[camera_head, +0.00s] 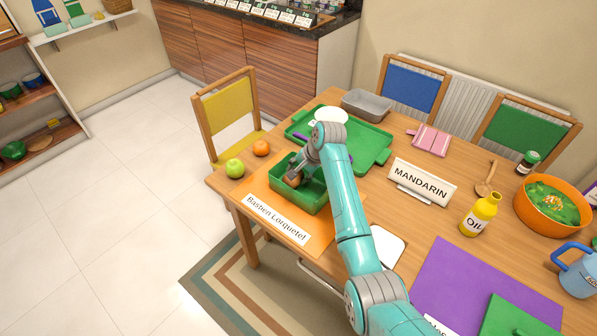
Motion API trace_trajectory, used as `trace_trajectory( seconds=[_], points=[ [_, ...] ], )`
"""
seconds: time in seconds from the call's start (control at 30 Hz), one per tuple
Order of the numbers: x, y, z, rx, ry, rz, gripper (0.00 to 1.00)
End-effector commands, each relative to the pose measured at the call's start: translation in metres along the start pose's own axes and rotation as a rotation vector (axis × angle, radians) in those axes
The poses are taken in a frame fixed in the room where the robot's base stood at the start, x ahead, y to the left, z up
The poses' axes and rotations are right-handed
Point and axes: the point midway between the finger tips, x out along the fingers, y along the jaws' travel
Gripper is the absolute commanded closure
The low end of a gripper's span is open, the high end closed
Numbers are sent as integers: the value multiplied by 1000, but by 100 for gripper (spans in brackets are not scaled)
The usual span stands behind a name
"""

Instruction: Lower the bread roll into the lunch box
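The green lunch box (316,206) stands on an orange mat near the table's front left edge. The brown bread roll (293,182) shows at the box's left part, inside its outline. My gripper (294,177) reaches down over the box from the right, with its fingers at the roll, and looks shut on it. My gripper and wrist partly hide the roll and the box's inside. I cannot tell whether the roll touches the box floor.
A green apple (235,168) and an orange (261,148) lie left of the box. A green tray (372,140) with a white round item (331,115) is behind it. A MANDARIN sign (422,182) and oil bottle (480,214) stand to the right.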

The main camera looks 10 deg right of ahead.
Motion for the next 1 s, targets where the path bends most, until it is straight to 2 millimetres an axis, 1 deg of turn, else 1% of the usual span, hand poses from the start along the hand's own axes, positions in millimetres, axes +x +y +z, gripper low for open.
trace_trajectory(
  seconds=[0.93, 0.97, 1.0],
  points=[
    [9, 4, 0, 0, 0, 0, 81],
    [9, 4, 0, 0, 0, 0, 45],
    [9, 4, 0, 0, 0, 0, 35]
  ],
)
